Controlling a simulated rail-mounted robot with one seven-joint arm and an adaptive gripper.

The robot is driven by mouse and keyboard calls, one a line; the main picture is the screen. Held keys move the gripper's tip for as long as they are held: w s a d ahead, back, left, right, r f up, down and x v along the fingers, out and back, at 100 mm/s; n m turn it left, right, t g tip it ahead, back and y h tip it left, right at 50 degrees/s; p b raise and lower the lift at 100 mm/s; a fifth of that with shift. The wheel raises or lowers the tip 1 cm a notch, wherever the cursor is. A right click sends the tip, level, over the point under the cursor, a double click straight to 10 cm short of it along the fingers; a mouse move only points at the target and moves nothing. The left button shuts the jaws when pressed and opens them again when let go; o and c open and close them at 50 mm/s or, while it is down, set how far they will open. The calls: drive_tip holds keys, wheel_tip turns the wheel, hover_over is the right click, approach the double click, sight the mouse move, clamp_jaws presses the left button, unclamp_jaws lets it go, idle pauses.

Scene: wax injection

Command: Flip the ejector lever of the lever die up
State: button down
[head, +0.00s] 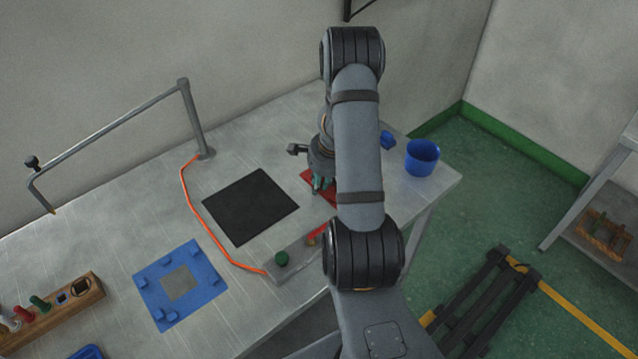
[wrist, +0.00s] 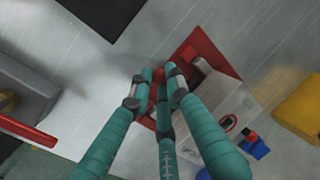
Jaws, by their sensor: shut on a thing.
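The lever die is a pale grey block (wrist: 215,105) on a red plate (wrist: 205,52) in the wrist view. In the head view my arm hides most of it and only part of the red plate (head: 308,178) shows. My gripper (wrist: 160,88) has three teal fingers, closed together over the left side of the die. A small dark red part, seemingly the ejector lever (wrist: 161,91), shows between the fingertips and is largely covered by them. Its exact angle cannot be told. In the head view my gripper (head: 320,184) is low at the red plate.
A black mat (head: 250,206) lies left of the die. A grey bar with a green button (head: 281,258) is near the front edge. A blue cup (head: 422,159) and a small blue object (head: 388,140) stand right. A blue fixture plate (head: 208,275) and orange cable (head: 205,228) lie left.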

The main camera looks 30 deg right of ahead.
drive_tip(key=shift+r, duration=0.2)
drive_tip(key=shift+r+y+p, duration=0.35)
drive_tip(key=shift+y+p, duration=0.15)
drive_tip(key=shift+p, duration=0.65)
drive_tip(key=shift+d+r+y+p, duration=0.25)
drive_tip(key=shift+y+p, duration=0.35)
drive_tip(key=shift+p, duration=0.3)
drive_tip(key=shift+w+d+r+m+g+y, duration=0.1)
drive_tip(key=shift+d+m+g+y, duration=0.1)
drive_tip(key=shift+y, duration=0.35)
drive_tip(key=shift+w+d+r+m+g+y, duration=0.1)
drive_tip(key=shift+g+y, duration=0.1)
drive_tip(key=shift+y, duration=0.35)
drive_tip(key=shift+d+r+y, duration=0.1)
drive_tip(key=shift+r+y, duration=0.05)
drive_tip(key=shift+y, duration=0.25)
drive_tip(key=shift+r, duration=0.1)
drive_tip(key=c, duration=1.7)
unclamp_jaws()
drive_tip(key=shift+o, duration=0.2)
